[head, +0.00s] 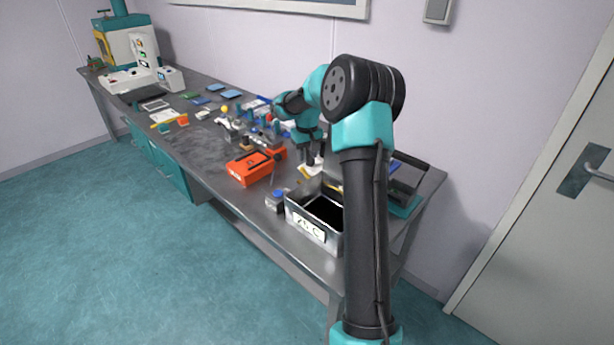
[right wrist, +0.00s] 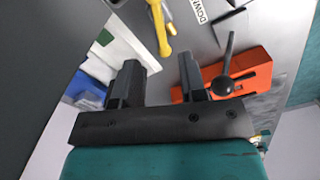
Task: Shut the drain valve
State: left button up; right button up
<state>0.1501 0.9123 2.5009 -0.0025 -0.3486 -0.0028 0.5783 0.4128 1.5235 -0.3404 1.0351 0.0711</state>
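A yellow lever handle (right wrist: 160,28), which looks like the drain valve's, shows at the top of the right wrist view beside a grey metal surface. I cannot tell for sure whether it is open or shut. In the head view, a small yellow part (head: 333,187) shows by the steel bath (head: 305,229), partly hidden by my arm. My right gripper (right wrist: 160,78) points toward the lever, fingers apart, nothing between them, and not touching the lever. In the head view the right gripper (head: 312,165) is over the bench beside the bath. My left gripper is not in view.
An orange case (head: 250,168) lies left of the bath; it also shows in the wrist view (right wrist: 250,72), near a black ball-ended lever (right wrist: 224,84). A blue-capped container (head: 277,200) stands by the bath. Several small items crowd the bench behind the case.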

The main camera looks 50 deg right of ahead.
aim_at(307, 174)
notch_tip(307, 174, down, 9)
jog(key=shift+f, duration=0.15)
jog(key=shift+c, duration=0.4)
grip_shut()
